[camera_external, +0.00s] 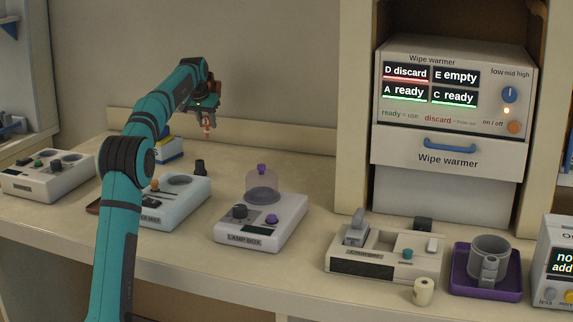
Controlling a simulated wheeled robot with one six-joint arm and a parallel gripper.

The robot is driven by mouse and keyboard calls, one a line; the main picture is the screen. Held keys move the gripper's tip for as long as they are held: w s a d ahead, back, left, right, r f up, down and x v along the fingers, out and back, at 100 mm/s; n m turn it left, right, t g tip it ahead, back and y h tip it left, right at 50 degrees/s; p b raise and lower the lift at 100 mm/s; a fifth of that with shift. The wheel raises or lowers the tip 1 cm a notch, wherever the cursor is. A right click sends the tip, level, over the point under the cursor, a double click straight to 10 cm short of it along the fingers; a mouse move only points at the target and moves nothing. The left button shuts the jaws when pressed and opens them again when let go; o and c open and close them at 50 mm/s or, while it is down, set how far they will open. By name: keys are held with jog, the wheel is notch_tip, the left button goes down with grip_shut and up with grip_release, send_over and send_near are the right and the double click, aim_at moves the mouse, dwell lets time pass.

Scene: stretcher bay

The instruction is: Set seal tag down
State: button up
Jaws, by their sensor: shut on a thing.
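My gripper (206,118) is at the end of the teal arm, pointing down above the back part of the counter. It is shut on a small, pale and orange thing, seemingly the seal tag (208,131). The thing hangs below the fingers, apart from the counter top. It is too small in this view to make out its exact shape or any marking.
Below and around stand a blue-and-yellow box (170,149), a lamp box (262,222) with a clear dome, and a pale device (178,200). A white roll (423,291) and a purple tray (458,284) are at right. The counter (310,174) is bare behind the lamp box.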

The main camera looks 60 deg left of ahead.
jog(key=shift+f, duration=3.55)
jog(key=shift+f, duration=0.1)
jog(key=o, duration=0.9)
jog(key=shift+o, duration=0.2)
jog(key=v, duration=1.2)
